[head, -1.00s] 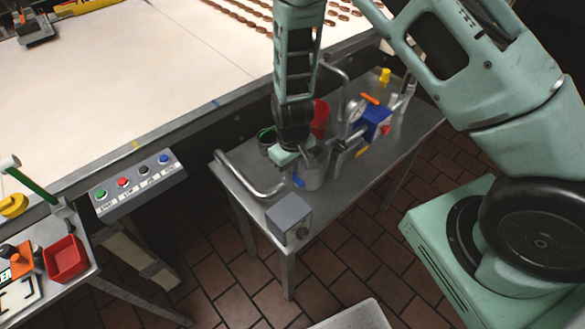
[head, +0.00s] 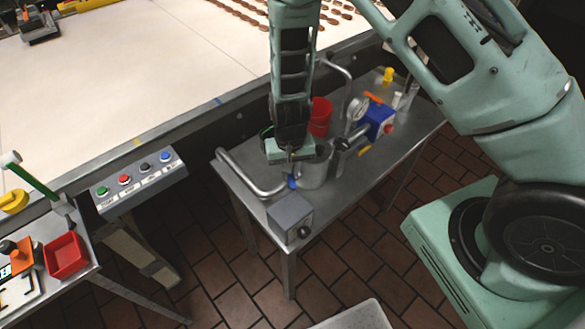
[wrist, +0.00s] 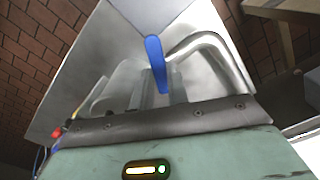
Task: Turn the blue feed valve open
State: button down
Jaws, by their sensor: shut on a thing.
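The blue feed valve handle (head: 292,182) shows at the front left of the steel pot (head: 315,170), just below my gripper. My gripper (head: 290,158) points down beside the pot, and its jaws are shut on the blue handle. In the wrist view the blue handle (wrist: 155,62) stands out past the fingertips, close to upright in the picture. The contact between fingers and handle is small and partly hidden. A bent steel pipe (head: 240,172) runs along the left of the table and reaches the valve area; it also shows in the wrist view (wrist: 212,45).
A grey box (head: 290,216) with a dial sits at the table's front corner, close to my gripper. A red cup (head: 320,117), a round gauge (head: 357,108) and a blue pump-like box (head: 376,121) stand behind. A button panel (head: 135,185) is at left.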

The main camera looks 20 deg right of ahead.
jog(key=m, duration=0.3)
jog(key=w+a+m+p, duration=0.1)
jog(key=m, duration=0.3)
jog(key=a+m+p, duration=0.1)
jog(key=m, duration=0.3)
jog(key=shift+w, duration=0.25)
dwell(0.4)
jog(key=c, duration=1.4)
grip_release()
jog(key=shift+o, duration=0.2)
jog(key=shift+r, duration=0.15)
notch_tip(320, 180, up, 17)
jog(key=b, duration=0.2)
jog(key=shift+r, duration=0.1)
